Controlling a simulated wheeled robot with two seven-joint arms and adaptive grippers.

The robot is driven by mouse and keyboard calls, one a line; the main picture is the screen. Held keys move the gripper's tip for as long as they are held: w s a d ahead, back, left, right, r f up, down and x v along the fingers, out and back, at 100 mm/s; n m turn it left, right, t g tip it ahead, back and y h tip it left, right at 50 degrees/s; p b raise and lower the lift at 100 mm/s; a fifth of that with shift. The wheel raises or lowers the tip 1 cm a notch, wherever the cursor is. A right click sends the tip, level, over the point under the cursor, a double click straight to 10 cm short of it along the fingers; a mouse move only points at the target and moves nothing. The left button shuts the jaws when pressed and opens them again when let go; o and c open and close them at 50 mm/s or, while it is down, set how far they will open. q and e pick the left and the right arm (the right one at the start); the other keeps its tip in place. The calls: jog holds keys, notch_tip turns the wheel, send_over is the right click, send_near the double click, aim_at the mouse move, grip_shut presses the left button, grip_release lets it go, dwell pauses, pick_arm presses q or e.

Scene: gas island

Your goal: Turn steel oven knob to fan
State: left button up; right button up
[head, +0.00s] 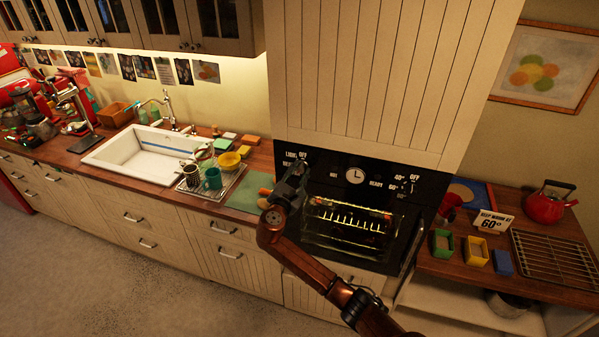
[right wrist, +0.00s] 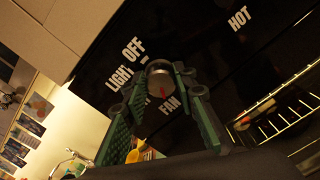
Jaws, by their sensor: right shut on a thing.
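The steel oven knob (right wrist: 159,76) sits on the black panel (head: 330,172), between the words LIGHT, OFF and FAN (right wrist: 169,105). A red mark on it shows on its lower side, toward the word FAN. My right gripper (head: 298,174), with green fingers, reaches up to the left part of the panel. In the right wrist view its fingertips (right wrist: 160,84) are on both sides of the knob and shut on it. In the head view the gripper hides the knob. My left gripper is not in view.
The lit oven window (head: 350,222) is just right of my gripper. A green mat (head: 243,198), a dish rack with mugs (head: 213,178) and a sink (head: 130,157) are on the left counter. A side table with small boxes (head: 475,251) and a red kettle (head: 546,207) stands at right.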

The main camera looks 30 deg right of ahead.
jog(key=o, duration=1.1)
jog(key=v, duration=1.2)
jog(key=shift+f, duration=0.1)
